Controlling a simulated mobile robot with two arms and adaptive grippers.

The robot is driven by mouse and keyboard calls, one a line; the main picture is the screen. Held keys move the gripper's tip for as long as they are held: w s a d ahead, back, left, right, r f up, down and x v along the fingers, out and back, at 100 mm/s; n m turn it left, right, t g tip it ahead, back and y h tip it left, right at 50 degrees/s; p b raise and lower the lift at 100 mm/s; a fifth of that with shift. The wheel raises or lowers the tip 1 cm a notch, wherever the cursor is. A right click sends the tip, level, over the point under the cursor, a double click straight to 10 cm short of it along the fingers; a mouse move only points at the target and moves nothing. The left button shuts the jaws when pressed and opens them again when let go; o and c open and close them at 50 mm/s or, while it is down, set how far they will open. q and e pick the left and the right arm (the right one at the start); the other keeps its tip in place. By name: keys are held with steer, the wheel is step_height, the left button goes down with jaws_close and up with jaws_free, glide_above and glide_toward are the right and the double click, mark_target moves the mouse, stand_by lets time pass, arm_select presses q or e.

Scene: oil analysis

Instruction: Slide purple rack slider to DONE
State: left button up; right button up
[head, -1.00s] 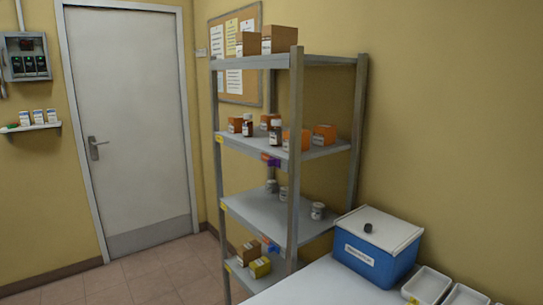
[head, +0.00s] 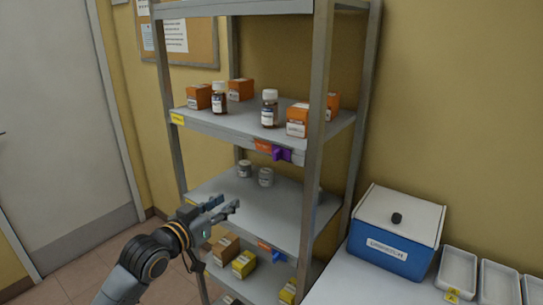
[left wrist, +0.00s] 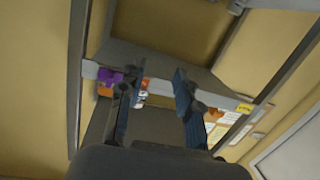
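The purple slider (head: 282,153) sits on the front edge of the shelf board that holds bottles and orange boxes, near its right end. It is just right of an orange label (head: 263,145); a yellow label (head: 178,119) is at the edge's left end. Their lettering is too small to read. My left gripper (head: 222,208) is open and empty, in front of the rack, lower and left of the slider. In the left wrist view the slider (left wrist: 110,77) shows left of the parted fingers (left wrist: 152,88), apart from them. My right gripper is not in view.
The shelf below has its own orange label and a blue slider (head: 278,257). The rack's right front post (head: 315,150) stands close to the purple slider. A blue box with a white lid (head: 395,235) and trays (head: 457,272) stand on the table at right.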

mark_target(274, 156)
arm_select(q)
steer(key=s+d+r+m+h, duration=0.2)
steer(key=s+d+r, duration=0.25)
steer(key=r, duration=0.45)
steer(key=p+x, duration=0.1)
steer(key=x, duration=0.2)
steer(key=p+x, duration=0.1)
steer(key=x, duration=0.3)
steer(key=p+x, duration=0.2)
steer(key=x, duration=0.2)
steer(key=shift+w+r, duration=0.3)
steer(key=shift+r, duration=0.1)
steer(key=shift+p+x, duration=0.3)
steer(key=shift+x, duration=0.55)
steer(key=shift+f, duration=0.15)
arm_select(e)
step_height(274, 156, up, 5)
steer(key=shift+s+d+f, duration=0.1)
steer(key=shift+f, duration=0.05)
arm_select(q)
jaws_close()
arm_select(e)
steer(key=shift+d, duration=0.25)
arm_select(q)
steer(key=shift+a, duration=0.1)
